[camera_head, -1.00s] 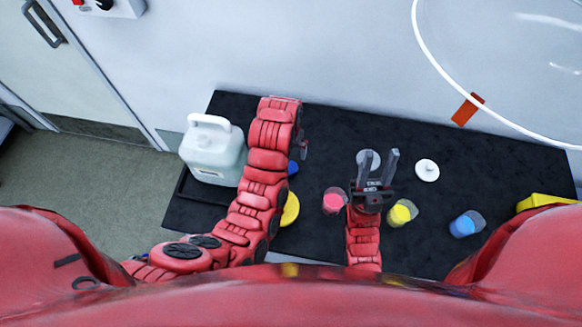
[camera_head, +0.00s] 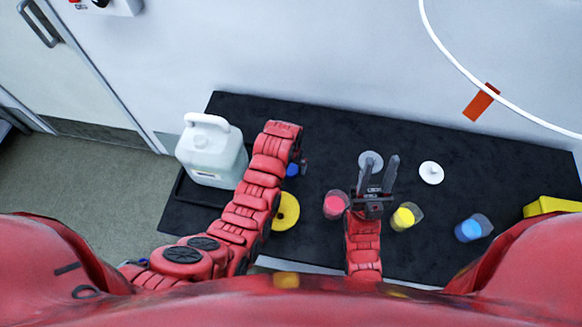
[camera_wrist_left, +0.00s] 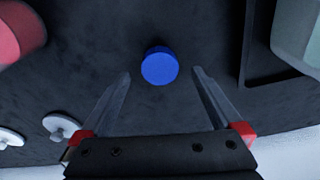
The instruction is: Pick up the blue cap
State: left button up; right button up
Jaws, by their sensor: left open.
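The blue cap (camera_head: 292,170) lies on the black table, partly beside my left arm in the head view. In the left wrist view the cap (camera_wrist_left: 160,67) is a round blue disc, centred between the fingertips and near their ends. My left gripper (camera_wrist_left: 161,76) is open with nothing between its jaws that it touches. In the head view my left gripper (camera_head: 303,164) is mostly hidden behind its own wrist, just above the cap. My right gripper (camera_head: 378,162) is open and empty over the middle of the table, by the grey-white disc.
A white jug (camera_head: 212,155) stands in a black tray (camera_head: 190,208) on the left. A yellow disc (camera_head: 286,212) lies below the cap. Cups with pink (camera_head: 335,205), yellow (camera_head: 403,217) and blue (camera_head: 470,230) contents stand rightward. White lids (camera_head: 431,173) lie farther back.

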pick_arm(q)
jog(key=shift+w+d+f+p, duration=0.15)
jog(key=shift+f+p, duration=0.15)
jog(key=shift+f, duration=0.9)
jog(key=c, duration=1.4)
